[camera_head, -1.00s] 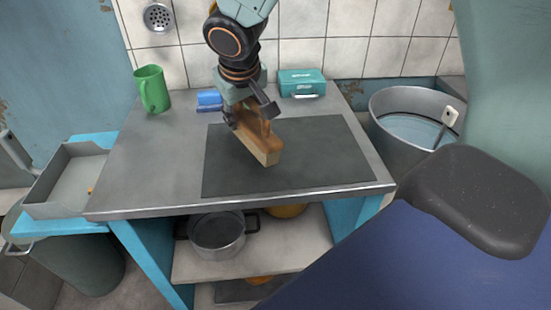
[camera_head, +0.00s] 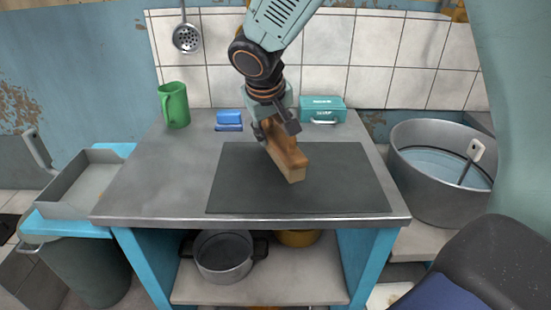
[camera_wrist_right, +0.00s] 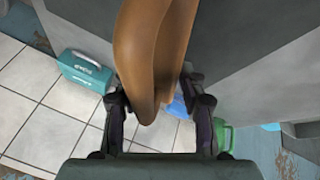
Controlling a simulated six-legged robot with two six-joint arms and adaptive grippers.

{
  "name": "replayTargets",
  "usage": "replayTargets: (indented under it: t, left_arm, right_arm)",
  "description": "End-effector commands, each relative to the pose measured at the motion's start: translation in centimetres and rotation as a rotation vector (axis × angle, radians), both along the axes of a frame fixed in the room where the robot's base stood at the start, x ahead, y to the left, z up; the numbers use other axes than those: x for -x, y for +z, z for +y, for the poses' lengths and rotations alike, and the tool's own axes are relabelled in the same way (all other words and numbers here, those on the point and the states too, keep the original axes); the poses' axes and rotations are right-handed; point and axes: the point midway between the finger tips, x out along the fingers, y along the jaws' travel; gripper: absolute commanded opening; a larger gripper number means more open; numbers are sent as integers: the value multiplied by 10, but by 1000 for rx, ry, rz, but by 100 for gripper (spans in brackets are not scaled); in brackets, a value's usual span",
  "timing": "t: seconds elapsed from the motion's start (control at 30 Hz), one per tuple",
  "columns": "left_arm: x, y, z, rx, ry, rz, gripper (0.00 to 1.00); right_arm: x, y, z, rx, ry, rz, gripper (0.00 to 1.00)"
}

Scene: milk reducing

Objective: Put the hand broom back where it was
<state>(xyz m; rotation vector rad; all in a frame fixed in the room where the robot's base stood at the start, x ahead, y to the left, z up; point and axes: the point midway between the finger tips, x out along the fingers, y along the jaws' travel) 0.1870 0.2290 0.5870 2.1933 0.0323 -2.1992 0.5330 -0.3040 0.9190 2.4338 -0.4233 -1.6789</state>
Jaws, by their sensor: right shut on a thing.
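The hand broom (camera_head: 289,158) has a brown wooden body with a paler lower edge. My right gripper (camera_head: 277,130) is shut on it, and it hangs tilted over the dark mat (camera_head: 340,185) on the metal table. Whether it touches the mat I cannot tell. In the right wrist view the broom's brown handle (camera_wrist_right: 150,60) runs between the two fingers of the gripper (camera_wrist_right: 160,100). My left gripper is not in view.
A green mug (camera_head: 174,105), a blue item (camera_head: 228,121) and a teal box (camera_head: 323,109) stand along the table's back. A grey tray (camera_head: 85,185) is at left, a large metal tub (camera_head: 410,165) at right. A pot (camera_head: 224,262) sits on the shelf below. The table's left part is bare.

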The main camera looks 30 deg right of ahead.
Motion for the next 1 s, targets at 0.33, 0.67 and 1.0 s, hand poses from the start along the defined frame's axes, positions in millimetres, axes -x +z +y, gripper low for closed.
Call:
replayTargets:
  t: [0.33,0.67,1.0]
  left_arm:
    - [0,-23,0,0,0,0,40]
    - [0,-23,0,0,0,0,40]
    - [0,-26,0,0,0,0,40]
  right_arm:
    - [1,-51,-1,-1,2,-1,0]
    - [2,-52,-2,-1,2,-2,0]
    - [2,-55,-2,-1,3,-1,55]
